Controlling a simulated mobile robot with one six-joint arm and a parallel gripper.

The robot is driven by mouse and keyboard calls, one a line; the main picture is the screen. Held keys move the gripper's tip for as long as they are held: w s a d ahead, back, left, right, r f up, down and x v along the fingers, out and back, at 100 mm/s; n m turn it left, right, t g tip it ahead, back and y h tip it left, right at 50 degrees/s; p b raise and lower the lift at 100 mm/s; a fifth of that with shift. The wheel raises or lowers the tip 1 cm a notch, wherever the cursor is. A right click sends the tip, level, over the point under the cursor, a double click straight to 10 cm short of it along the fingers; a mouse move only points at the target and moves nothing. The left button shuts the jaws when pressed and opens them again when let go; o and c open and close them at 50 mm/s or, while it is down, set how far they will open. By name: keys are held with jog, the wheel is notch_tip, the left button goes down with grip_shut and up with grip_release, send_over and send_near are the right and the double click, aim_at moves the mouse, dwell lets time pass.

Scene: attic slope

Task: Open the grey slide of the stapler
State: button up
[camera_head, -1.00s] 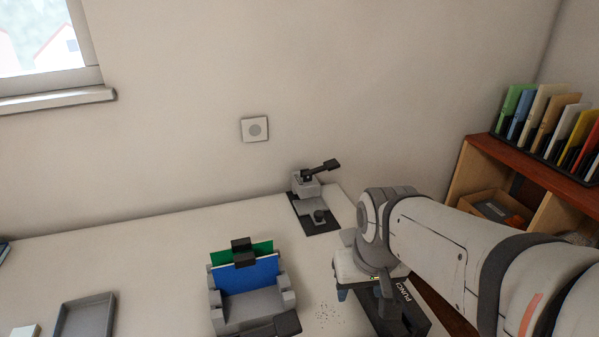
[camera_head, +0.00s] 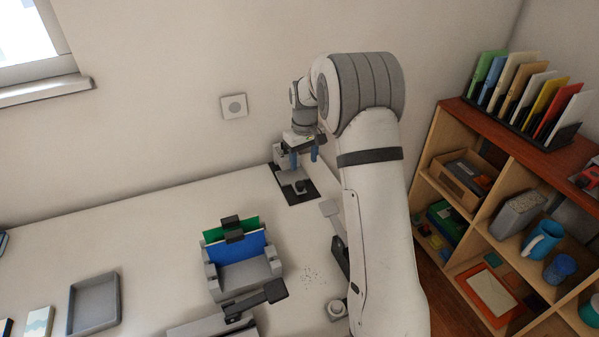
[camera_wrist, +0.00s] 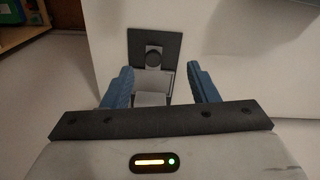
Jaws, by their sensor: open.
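My gripper (camera_head: 304,156) is open and empty above the stapler. In the wrist view its blue fingers (camera_wrist: 160,68) stand apart on either side of the slide, with no contact visible. My gripper hides the stapler's upper rear part.
A grey holder (camera_head: 245,276) with blue and green sheets stands at mid-table. A black-handled device (camera_head: 262,299) lies in front. A grey tray (camera_head: 73,315) is at the left. My arm covers the table's right edge, beside a filled shelf (camera_head: 470,235). The wall is close behind.

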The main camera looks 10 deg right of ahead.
jog(key=n+p, duration=0.1)
jog(key=p, duration=0.1)
send_near(300, 183)
notch_tip(300, 183, down, 8)
jog(key=shift+f+p, duration=0.2)
jog(key=shift+p, duration=0.4)
jog(key=shift+c, duration=0.4)
grip_shut()
